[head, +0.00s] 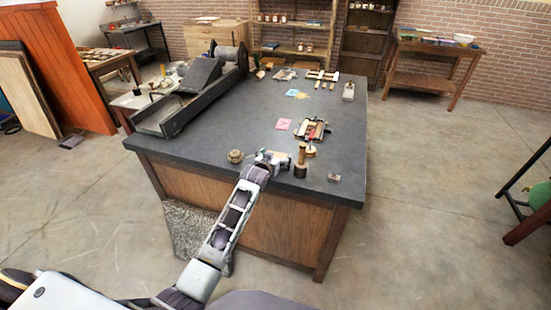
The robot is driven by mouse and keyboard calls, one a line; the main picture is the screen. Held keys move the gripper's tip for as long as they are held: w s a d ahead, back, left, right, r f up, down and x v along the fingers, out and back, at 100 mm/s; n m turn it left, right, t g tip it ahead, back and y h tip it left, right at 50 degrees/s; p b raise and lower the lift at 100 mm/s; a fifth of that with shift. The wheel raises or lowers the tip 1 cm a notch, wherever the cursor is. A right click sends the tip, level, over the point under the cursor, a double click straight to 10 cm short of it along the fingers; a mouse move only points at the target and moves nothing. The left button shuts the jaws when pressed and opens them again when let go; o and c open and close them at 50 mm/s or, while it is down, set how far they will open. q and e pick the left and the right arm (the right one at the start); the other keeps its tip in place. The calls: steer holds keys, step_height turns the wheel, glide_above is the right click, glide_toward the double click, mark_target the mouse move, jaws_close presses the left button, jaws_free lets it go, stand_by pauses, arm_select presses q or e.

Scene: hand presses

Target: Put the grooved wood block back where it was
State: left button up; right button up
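My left gripper (270,157) is low over the front edge of the dark table (240,113), with its arm reaching up from the bottom of the head view. A small light wood piece (281,155) shows right at its fingertips; it may be the grooved wood block, but it is too small to make out a groove. The fingers and part of this piece overlap, so I cannot tell whether they are closed on it. My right gripper is not in view.
A dark wooden-handled tool (301,162) stands just right of the gripper, and a round brass-coloured piece (235,156) sits to its left. A small metal block (333,177), a pink card (283,124) and a small press frame (312,130) are nearby. A long press (190,95) fills the table's left.

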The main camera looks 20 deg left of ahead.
arm_select(q)
steer(key=shift+s+f, duration=0.1)
steer(key=shift+f, duration=0.15)
steer(key=shift+r, duration=0.75)
steer(key=shift+s+r, duration=0.2)
steer(key=shift+s, duration=0.4)
steer(key=shift+v, duration=3.85)
steer(key=v, duration=0.3)
steer(key=shift+w+r, duration=0.1)
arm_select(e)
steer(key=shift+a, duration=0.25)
